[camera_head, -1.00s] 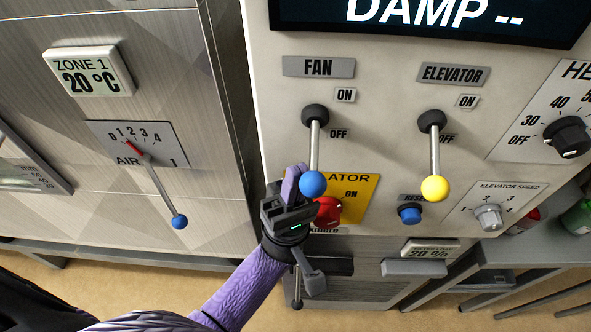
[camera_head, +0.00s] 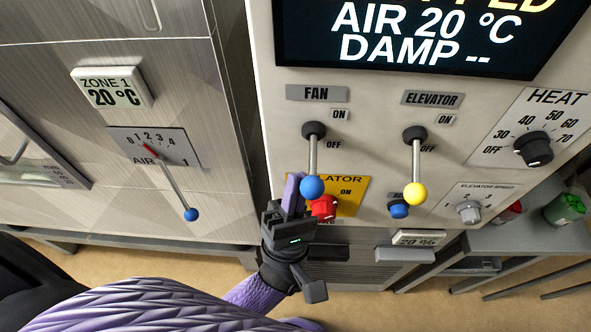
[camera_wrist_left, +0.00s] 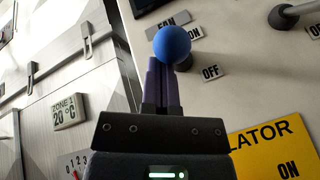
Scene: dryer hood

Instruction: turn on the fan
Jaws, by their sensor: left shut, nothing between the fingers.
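The fan lever has a blue ball knob (camera_head: 312,188) on a metal rod that hangs down from a black pivot below the FAN label (camera_head: 317,93). Its ON mark is at the top and its OFF mark is lower. The lever points down. My left gripper (camera_head: 292,190) is shut and empty, with its purple fingers upright just left of the blue knob. In the left wrist view the blue knob (camera_wrist_left: 172,44) sits just beyond the fingertips (camera_wrist_left: 160,68); I cannot tell whether they touch. My right gripper is not in view.
A yellow-knobbed elevator lever (camera_head: 415,193) hangs to the right. A red knob (camera_head: 323,207) on a yellow plate sits just below the fan knob. A heat dial (camera_head: 533,149) is at the right. A blue-knobbed air lever (camera_head: 190,214) is on the left panel.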

